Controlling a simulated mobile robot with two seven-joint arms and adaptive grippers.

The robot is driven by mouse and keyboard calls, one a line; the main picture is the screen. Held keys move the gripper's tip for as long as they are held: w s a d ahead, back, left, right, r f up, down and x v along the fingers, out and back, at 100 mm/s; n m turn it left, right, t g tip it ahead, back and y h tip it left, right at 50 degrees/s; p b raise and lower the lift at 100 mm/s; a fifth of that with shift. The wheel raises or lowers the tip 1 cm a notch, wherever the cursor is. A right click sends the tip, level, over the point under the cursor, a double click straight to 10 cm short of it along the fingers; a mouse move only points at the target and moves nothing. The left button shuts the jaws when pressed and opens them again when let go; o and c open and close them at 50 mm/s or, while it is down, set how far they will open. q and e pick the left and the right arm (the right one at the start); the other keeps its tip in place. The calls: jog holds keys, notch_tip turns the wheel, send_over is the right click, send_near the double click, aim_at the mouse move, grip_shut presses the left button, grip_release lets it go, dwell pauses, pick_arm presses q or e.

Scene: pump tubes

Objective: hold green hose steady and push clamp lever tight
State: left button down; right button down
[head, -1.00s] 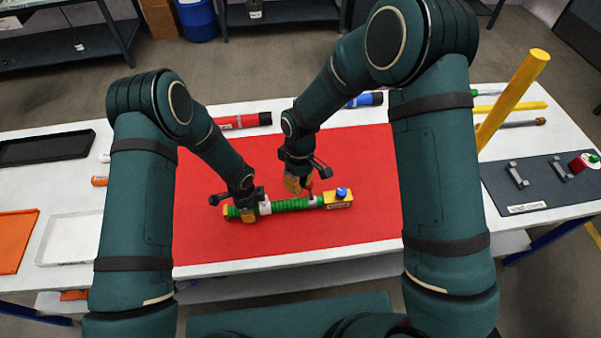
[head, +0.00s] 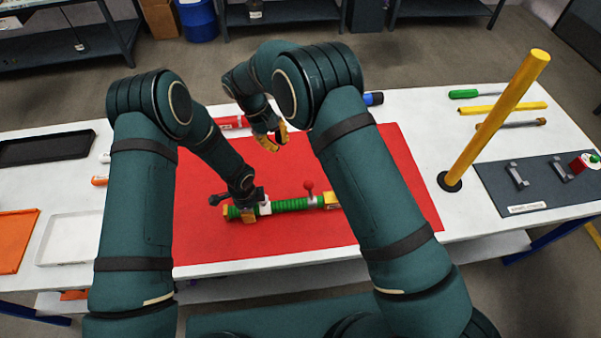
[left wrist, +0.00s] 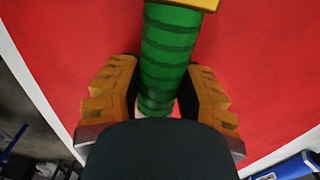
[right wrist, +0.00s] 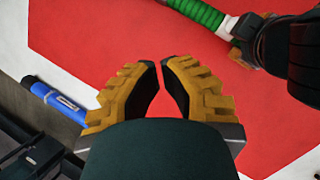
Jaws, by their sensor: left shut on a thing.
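The green ribbed hose (head: 289,205) lies across the red mat (head: 225,165), with yellow fittings at its ends. My left gripper (head: 248,213) is shut on the hose near its left end; the hose (left wrist: 165,50) runs between its fingers in the left wrist view. A clamp (head: 312,200) sits at the hose's right part. Its red-knobbed lever (head: 309,186) stands up, clear of both grippers. My right gripper (head: 270,138) is empty above the mat's back edge, away from the hose. In the right wrist view, its fingertips (right wrist: 160,64) are a narrow gap apart. My right arm hides part of the right fitting.
A yellow post (head: 495,120) stands at the right, near a dark board with brackets (head: 527,185). A white tray (head: 70,238), an orange tray (head: 14,240) and a black tray (head: 45,148) lie at the left. The mat between the right gripper and hose is clear.

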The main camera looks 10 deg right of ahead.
jog(key=shift+f, duration=0.15)
jog(key=s+d+f, duration=0.5)
jog(key=f, duration=0.3)
jog(key=shift+d+f, duration=0.25)
jog(key=shift+d, duration=0.1)
jog(key=shift+s+d, duration=0.1)
dwell(0.3)
jog(key=shift+d+y, duration=0.2)
jog(key=shift+y, duration=0.2)
